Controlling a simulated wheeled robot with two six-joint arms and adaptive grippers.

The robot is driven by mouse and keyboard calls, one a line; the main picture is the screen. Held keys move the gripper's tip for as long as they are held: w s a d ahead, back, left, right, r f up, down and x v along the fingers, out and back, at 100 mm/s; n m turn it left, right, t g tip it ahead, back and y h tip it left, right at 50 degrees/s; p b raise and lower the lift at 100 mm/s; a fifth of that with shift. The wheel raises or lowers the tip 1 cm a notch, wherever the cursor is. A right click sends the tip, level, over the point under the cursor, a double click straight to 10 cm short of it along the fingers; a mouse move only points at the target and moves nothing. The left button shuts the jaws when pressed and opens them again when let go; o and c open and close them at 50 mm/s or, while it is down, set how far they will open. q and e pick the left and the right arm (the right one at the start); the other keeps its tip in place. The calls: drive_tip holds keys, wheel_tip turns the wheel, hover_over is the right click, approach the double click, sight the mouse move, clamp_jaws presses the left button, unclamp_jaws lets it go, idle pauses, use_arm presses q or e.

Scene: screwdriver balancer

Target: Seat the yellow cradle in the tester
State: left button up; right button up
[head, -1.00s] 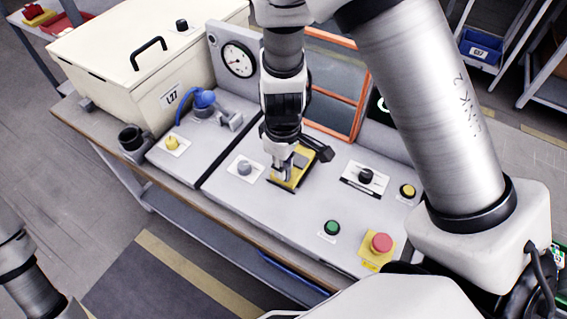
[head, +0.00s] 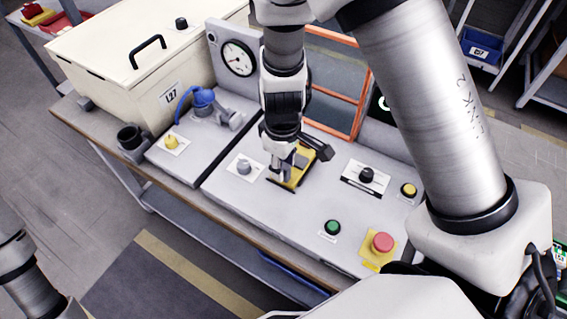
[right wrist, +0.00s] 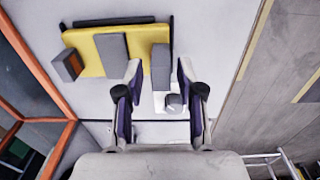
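The yellow cradle (head: 299,174) lies on the grey tester panel (head: 290,214), below my right gripper (head: 279,172). In the right wrist view the cradle (right wrist: 88,56) is a yellow plate with upright grey blocks, and black edging shows along its far side. My right gripper (right wrist: 159,72) is open there, its fingertips on either side of the grey block (right wrist: 161,66) at the cradle's end, with gaps visible. I cannot tell whether the cradle is fully down in its seat. My left gripper is out of view; only part of my left arm shows.
A grey knob (head: 243,167) stands just left of the cradle. A black knob (head: 366,175), green button (head: 332,227) and red emergency button (head: 382,242) are to the right. A pressure gauge (head: 238,58) and orange-framed window (head: 335,85) stand behind.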

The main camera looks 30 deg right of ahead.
drive_tip(key=shift+s, duration=0.1)
wheel_tip(320, 180, up, 12)
idle(0.5)
drive_tip(key=shift+a, duration=0.1)
